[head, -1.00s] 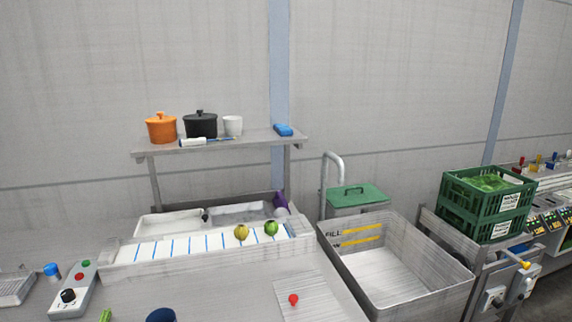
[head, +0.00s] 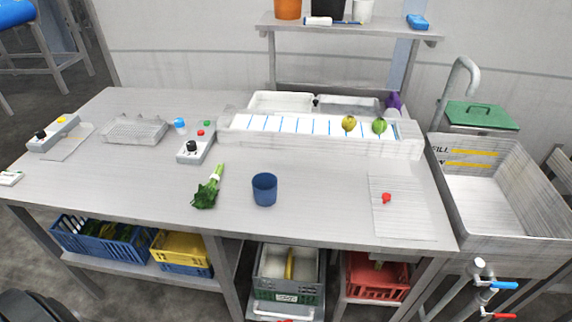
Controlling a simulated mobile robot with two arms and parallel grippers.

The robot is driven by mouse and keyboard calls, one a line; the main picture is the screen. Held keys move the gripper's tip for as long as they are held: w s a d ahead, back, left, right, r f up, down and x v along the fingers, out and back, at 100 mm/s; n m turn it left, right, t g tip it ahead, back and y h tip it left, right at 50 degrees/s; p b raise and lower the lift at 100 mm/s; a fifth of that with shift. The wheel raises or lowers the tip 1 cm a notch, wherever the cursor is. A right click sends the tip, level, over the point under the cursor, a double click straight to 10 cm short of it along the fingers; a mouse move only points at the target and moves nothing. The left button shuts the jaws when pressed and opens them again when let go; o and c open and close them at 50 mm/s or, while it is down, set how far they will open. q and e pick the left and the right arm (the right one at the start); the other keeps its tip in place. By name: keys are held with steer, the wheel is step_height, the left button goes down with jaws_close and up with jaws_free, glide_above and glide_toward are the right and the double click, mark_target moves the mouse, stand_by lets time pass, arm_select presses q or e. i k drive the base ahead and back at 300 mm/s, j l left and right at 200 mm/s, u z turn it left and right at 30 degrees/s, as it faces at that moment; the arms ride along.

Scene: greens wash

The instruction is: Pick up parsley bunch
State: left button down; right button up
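The parsley bunch (head: 207,190) lies on the steel table (head: 330,215), left of a dark blue cup (head: 264,189). Its dark green leaves point toward the near edge, and its lighter stems point away, with a pale band around them. Nothing is touching it. Neither of my grippers shows in the head view.
A control box (head: 196,148) stands behind the parsley, and a wire tray (head: 135,130) lies to the left. A white conveyor (head: 290,128) with two round vegetables is at the back. A ridged board (head: 402,208) and a sink (head: 490,200) are at right. Crates sit below.

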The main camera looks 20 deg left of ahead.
mark_target(205, 197)
steer(key=u, duration=1.3)
